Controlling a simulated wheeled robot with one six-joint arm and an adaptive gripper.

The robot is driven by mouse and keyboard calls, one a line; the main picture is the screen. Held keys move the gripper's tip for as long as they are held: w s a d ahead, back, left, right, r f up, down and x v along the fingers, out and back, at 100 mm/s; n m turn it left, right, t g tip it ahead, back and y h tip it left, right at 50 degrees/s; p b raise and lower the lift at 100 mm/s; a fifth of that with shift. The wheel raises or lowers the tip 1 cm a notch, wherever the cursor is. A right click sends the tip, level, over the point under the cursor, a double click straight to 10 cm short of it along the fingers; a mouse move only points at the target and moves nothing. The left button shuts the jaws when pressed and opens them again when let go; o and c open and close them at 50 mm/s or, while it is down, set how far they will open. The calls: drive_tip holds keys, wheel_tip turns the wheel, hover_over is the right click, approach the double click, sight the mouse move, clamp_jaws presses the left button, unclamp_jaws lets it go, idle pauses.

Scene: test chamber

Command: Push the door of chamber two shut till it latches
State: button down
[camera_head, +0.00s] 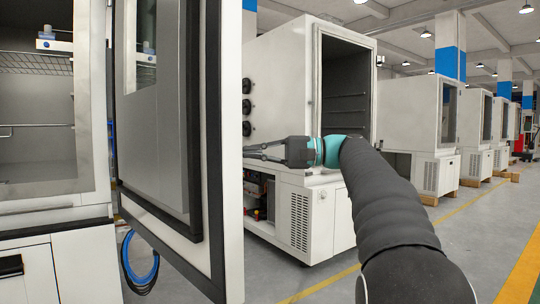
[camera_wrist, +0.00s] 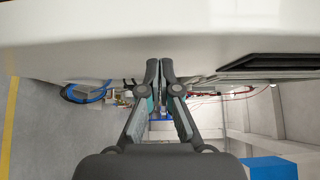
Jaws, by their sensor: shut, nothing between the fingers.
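The open door (camera_head: 228,120) stands at the left in the head view, its inner face with a grey panel and black seal turned to me. It belongs, it seems, to the white chamber (camera_head: 102,100) at the far left; I see no number on it. My gripper (camera_head: 248,152) is shut and empty, pointing left at the door's free edge from its outer side. In the wrist view a white panel (camera_wrist: 110,35), likely the door's outer face, lies across the top, with the fingertips (camera_wrist: 160,66) close to it. Whether they touch, I cannot tell. The latch is hidden.
More chambers (camera_head: 425,110) line the back right. The floor (camera_head: 480,235) at the right is clear, with yellow lines.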

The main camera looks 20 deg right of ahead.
drive_tip(key=shift+s+a, duration=0.25)
drive_tip(key=shift+a, duration=0.35)
drive_tip(key=shift+s+a, duration=0.1)
